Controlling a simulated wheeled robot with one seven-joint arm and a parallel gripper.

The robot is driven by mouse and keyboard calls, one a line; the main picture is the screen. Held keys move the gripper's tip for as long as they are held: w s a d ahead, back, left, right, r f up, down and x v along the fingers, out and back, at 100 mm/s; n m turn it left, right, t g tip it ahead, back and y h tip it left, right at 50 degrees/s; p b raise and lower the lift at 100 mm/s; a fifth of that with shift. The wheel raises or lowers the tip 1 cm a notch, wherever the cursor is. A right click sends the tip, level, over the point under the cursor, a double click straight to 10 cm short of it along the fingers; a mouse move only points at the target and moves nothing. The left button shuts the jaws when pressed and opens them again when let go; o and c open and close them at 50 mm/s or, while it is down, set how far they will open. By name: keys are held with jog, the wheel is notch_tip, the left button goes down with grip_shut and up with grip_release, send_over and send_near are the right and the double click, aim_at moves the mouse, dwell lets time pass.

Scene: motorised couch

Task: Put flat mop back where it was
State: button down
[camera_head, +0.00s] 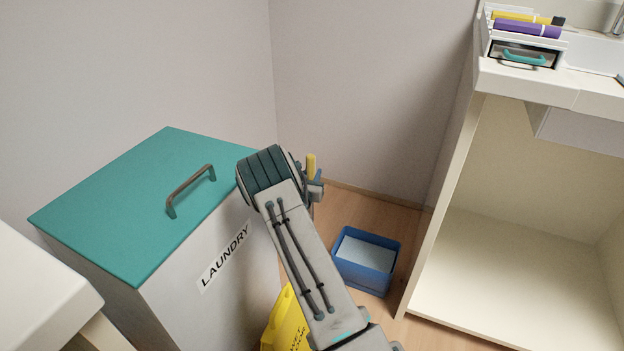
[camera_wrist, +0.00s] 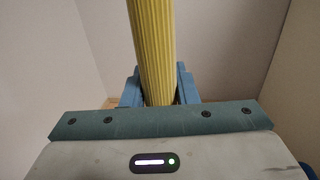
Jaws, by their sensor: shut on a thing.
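The flat mop shows as a ribbed yellow handle (camera_wrist: 152,50), upright between the fingers of my gripper (camera_wrist: 160,88) in the wrist view. My gripper is shut on this handle. In the head view, a short piece of the yellow handle (camera_head: 311,165) shows beside my gripper (camera_head: 315,186), near the room corner. The mop's head and the lower handle are hidden behind my arm.
A laundry bin (camera_head: 120,215) with a teal lid stands left of my arm. A blue bucket (camera_head: 366,262) is on the floor to the right. A yellow wet-floor sign (camera_head: 284,325) stands by my arm. An open white cabinet (camera_head: 520,260) is at right.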

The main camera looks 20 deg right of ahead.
jog(key=shift+f, duration=0.15)
jog(key=c, duration=1.1)
grip_release()
jog(key=shift+c, duration=0.2)
jog(key=shift+a, duration=0.1)
jog(key=p+v, duration=0.3)
jog(key=v, duration=0.4)
jog(key=shift+s, duration=0.2)
